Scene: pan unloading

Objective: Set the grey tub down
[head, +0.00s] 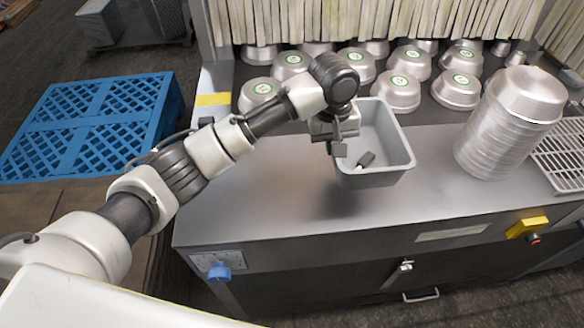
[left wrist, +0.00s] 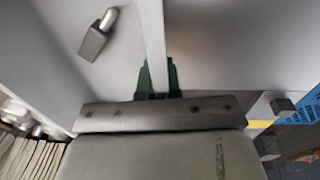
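The grey tub (head: 380,180) is over the front part of the steel counter, with a soft dark shadow below its front left. It looks level and slightly above the counter, though the gap is hard to judge. My left gripper (head: 337,138) is at the tub's left rim. In the left wrist view, the dark green fingers (left wrist: 158,78) sit on both sides of the thin tub wall (left wrist: 152,30) and pinch it. A small dark grey piece (head: 366,159) with a pale end lies inside the tub. My right gripper is not in view.
A tall stack of metal pans (head: 508,125) stands right of the tub. Several upturned pans with green labels (head: 397,90) stand behind, before a strip curtain (head: 390,18). The counter (head: 260,195) is bare at left front. A blue pallet (head: 85,125) lies far left.

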